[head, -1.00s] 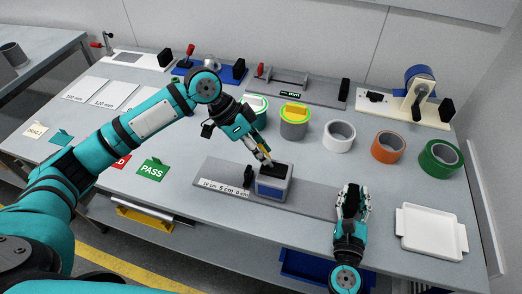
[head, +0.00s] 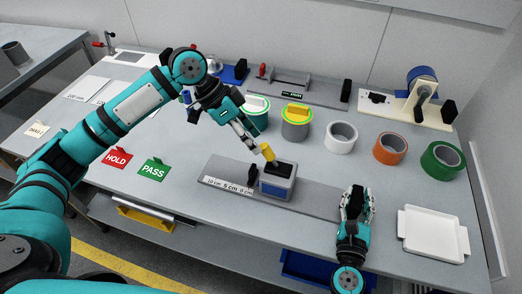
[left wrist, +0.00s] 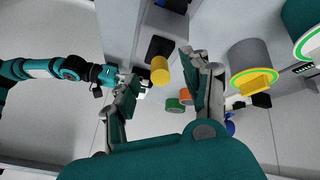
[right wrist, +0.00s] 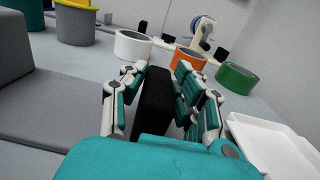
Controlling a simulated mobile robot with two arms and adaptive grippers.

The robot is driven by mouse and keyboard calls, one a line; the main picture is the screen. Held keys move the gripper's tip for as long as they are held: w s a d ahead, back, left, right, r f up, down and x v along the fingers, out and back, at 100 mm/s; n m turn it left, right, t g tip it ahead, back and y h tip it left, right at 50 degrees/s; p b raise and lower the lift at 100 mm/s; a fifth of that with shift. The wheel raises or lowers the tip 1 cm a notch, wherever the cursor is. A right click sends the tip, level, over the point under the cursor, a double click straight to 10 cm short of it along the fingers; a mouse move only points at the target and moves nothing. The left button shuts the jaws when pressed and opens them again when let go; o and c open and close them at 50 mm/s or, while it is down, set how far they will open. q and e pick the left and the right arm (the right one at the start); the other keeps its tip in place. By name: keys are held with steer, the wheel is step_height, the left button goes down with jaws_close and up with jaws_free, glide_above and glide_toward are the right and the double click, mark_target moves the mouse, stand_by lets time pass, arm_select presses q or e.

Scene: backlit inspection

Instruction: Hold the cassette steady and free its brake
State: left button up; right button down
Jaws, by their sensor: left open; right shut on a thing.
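The cassette (head: 276,189) is a blue-grey box with a black top, standing on a long grey base plate (head: 318,201) with a centimetre scale at its left. A yellow cylinder (head: 267,152), which may be the brake, stands on the black top. In the left wrist view the yellow cylinder (left wrist: 160,72) shows between the spread fingers. My left gripper (head: 254,146) is open beside it, fingertips close; contact cannot be told. My right gripper (head: 356,203) is shut on a black upright block (right wrist: 155,103) near the plate's right end, apart from the cassette.
Behind stand two cans, one with a yellow top (head: 295,122), and white (head: 340,137), orange (head: 389,149) and green (head: 441,160) rolls. A white tray (head: 434,233) lies right of my right gripper. HOLD (head: 116,158) and PASS (head: 153,169) cards lie left.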

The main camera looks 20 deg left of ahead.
steer(key=shift+s+a+f, duration=0.15)
steer(key=shift+s+a, duration=0.05)
steer(key=shift+a, duration=0.1)
arm_select(q)
steer(key=v, duration=0.7)
steer(key=shift+s+d+r, duration=0.2)
steer(key=shift+s, duration=0.15)
arm_select(e)
steer(key=c, duration=0.9)
jaws_free()
steer(key=shift+w, duration=0.1)
